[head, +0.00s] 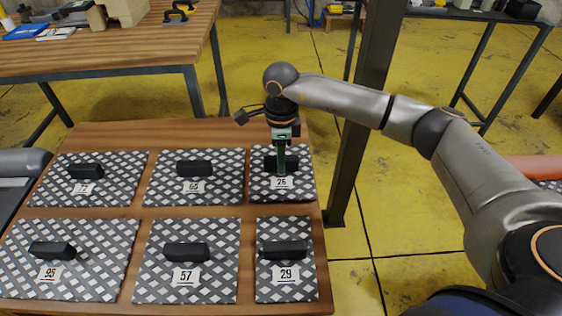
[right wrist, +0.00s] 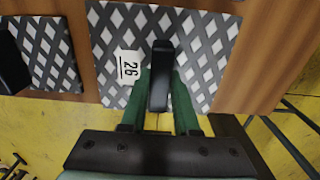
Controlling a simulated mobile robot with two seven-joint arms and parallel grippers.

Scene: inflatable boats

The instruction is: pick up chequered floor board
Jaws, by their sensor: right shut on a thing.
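Several black-and-white chequered floor boards lie in two rows on a brown wooden table, each with a black block-shaped handle and a number label. My right gripper (head: 281,168) is at the back right board, labelled 26 (head: 258,188). Its green fingers are shut on that board's black handle (head: 269,163). The right wrist view shows the fingers on both sides of the handle (right wrist: 160,62), above the board (right wrist: 112,20). The board looks flat on the table; I cannot tell any lift. My left gripper is not in view.
Neighbouring boards are 72 (head: 112,165), 95 (head: 100,270), 57 (head: 150,285) and 29 (head: 288,292). A dark post (head: 362,110) stands right of the table (head: 200,130). A wooden workbench (head: 120,55) stands behind. Yellow floor (head: 420,210) is open at right.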

